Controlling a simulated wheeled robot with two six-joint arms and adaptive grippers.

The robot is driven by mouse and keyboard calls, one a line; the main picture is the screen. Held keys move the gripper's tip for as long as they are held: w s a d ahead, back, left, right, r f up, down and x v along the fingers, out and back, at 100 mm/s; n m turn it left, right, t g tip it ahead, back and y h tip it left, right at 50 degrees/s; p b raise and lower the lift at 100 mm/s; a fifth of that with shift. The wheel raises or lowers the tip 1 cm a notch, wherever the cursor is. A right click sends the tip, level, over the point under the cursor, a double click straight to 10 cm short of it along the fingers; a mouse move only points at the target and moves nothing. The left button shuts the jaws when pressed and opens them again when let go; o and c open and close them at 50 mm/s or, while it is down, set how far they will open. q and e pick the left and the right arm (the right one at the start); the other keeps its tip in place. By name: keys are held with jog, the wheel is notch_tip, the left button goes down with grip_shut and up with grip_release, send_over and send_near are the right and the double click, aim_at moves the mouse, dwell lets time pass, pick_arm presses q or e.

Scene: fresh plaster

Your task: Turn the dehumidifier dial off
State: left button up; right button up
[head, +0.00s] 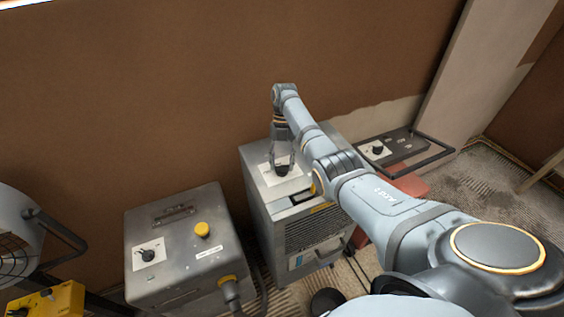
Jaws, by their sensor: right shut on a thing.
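The dehumidifier (313,232) is a grey metal box with a louvred front, standing against the brown wall in the middle of the head view. Its dial (282,169) is a dark knob on a pale plate on the top face. My right gripper (282,162) points down over this plate and is shut on the dial. The fingers partly hide the dial, so its pointer direction cannot be told. My left gripper is not in view.
A grey box (178,275) with a black knob and a yellow button stands to the left. A panel with another knob (376,149) and a black handle lies to the right. A fan (18,240) and a yellow case (50,300) are at far left.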

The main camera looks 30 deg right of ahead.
jog(key=o, duration=1.2)
jog(key=shift+c, duration=0.2)
